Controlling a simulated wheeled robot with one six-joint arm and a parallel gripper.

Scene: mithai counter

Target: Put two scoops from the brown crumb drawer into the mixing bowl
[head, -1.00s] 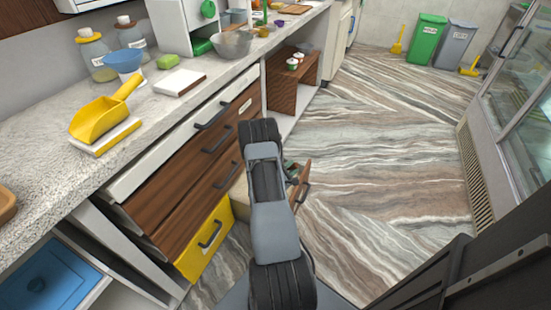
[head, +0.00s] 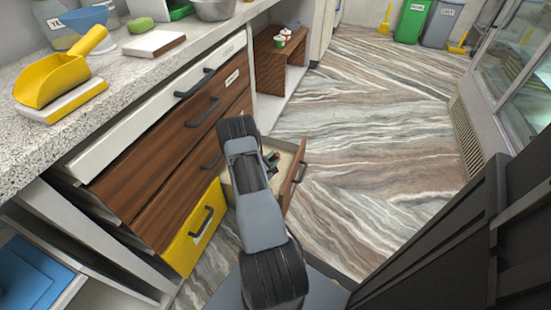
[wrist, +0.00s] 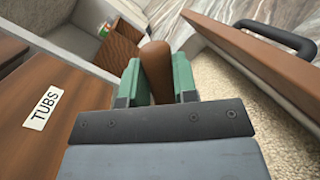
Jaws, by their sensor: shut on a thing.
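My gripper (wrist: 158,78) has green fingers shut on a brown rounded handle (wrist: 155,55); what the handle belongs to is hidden. In the head view my arm hides most of the gripper, with a bit of green showing over the open low drawer (head: 292,182). That drawer holds a pale, beige, grainy fill (wrist: 235,95), also seen in the wrist view. Its wooden front and dark handle (wrist: 285,40) are on the right there. The metal bowl (head: 214,10) stands on the counter, cut by the top edge of the head view.
A yellow scoop (head: 48,80) lies on a pale block on the counter (head: 20,145). Shut wooden drawers (head: 165,150), one labelled TUBS (wrist: 41,109), and a yellow drawer (head: 195,240) stand left of my arm. A glass case (head: 510,80) is at right. The floor (head: 370,130) between is clear.

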